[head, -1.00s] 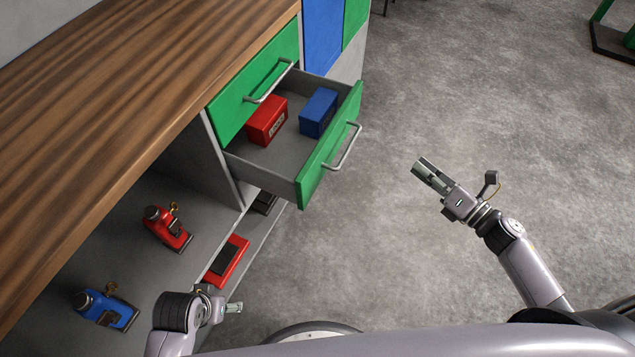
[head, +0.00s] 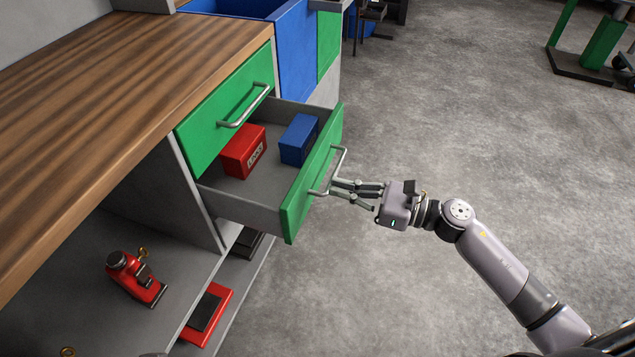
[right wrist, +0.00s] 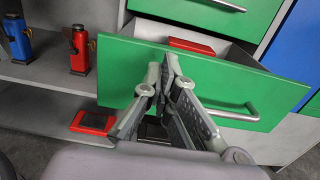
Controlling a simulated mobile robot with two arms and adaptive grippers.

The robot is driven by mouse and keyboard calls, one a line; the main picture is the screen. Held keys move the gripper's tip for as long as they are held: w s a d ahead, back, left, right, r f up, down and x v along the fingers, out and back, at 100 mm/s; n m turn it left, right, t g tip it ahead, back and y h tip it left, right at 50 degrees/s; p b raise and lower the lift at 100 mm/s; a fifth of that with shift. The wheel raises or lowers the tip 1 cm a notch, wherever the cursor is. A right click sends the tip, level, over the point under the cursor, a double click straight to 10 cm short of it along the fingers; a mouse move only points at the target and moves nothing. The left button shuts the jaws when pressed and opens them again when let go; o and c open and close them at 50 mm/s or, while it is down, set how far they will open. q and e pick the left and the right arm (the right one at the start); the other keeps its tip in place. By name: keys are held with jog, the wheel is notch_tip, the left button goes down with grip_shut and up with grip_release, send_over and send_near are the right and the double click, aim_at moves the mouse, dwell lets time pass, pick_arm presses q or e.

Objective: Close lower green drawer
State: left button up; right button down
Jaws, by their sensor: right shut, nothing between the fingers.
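The lower green drawer (head: 312,180) is pulled out, and a red box (head: 243,151) and a blue box (head: 299,139) lie inside it. Its green front and metal handle (head: 338,168) face my right arm. My right gripper (head: 334,190) is shut and empty, with its fingertips at the drawer front near the handle. In the right wrist view the fingers (right wrist: 166,62) point at the green front (right wrist: 120,75), left of the handle (right wrist: 225,113). I cannot tell whether they touch. My left gripper is not in view.
The upper green drawer (head: 228,105) is shut above it, under a wooden worktop (head: 110,80). A red machine (head: 135,278) stands on the open shelf at left. Clear grey floor (head: 430,120) lies to the right.

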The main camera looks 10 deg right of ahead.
aim_at(297, 178)
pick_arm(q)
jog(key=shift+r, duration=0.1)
pick_arm(e)
jog(key=shift+x, duration=2.65)
jog(key=shift+w+a, duration=0.15)
jog(key=x, duration=0.5)
jog(key=shift+w+a, duration=0.25)
jog(key=shift+a, duration=0.05)
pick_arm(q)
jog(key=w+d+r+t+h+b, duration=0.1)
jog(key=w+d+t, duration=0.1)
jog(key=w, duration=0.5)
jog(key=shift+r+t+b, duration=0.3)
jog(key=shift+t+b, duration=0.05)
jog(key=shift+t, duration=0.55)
pick_arm(e)
jog(key=x, duration=1)
